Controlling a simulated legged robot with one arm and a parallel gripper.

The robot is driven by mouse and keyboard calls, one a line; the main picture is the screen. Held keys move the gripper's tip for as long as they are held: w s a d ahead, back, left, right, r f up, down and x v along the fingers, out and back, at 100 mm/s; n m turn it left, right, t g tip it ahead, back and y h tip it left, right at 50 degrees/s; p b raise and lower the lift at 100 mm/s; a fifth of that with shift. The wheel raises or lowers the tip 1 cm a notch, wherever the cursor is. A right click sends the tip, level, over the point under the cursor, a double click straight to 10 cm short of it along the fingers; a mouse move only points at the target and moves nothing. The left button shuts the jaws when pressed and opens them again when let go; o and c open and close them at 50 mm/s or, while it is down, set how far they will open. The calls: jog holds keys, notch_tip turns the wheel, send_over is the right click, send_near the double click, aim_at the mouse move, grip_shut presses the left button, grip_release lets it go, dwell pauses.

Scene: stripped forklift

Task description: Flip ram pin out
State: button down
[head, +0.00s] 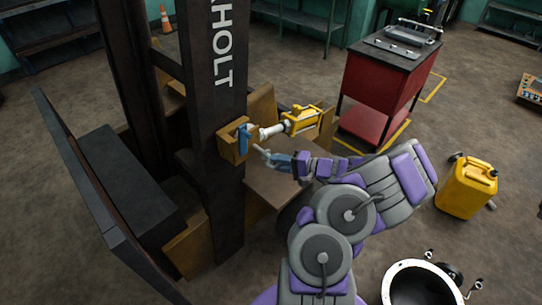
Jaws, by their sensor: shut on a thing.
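The yellow ram (301,119) lies beside the dark mast (219,120), with its silver rod (270,131) pointing left. The rod end meets a blue bracket (244,140) on a yellow mount (229,150) at the mast. My gripper (262,153) is just below and right of the bracket, reaching in from the right. Its jaws are shut on a small grey piece at the rod end, which appears to be the ram pin (256,147). The pin is small here, and its exact seat in the bracket cannot be made out.
A brown plate (272,183) lies under my gripper. A red cabinet (383,85) stands behind right. A yellow jerrycan (467,185) and a round open drum (420,285) are at the right. A dark forklift panel (85,170) rises at the left. Floor between cabinet and jerrycan is clear.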

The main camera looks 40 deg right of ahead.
jog(key=shift+s+f, duration=0.25)
jog(key=shift+s, duration=0.3)
jog(key=shift+s+f, duration=0.25)
jog(key=shift+s, duration=0.25)
jog(key=c, duration=1.4)
grip_release()
jog(key=shift+c, duration=0.2)
jog(key=o, duration=0.3)
jog(key=shift+w, duration=0.25)
jog(key=shift+r, duration=0.15)
jog(key=p+v, duration=0.2)
jog(key=v, duration=1.5)
jog(key=shift+s+d, duration=0.15)
jog(key=shift+d, duration=0.1)
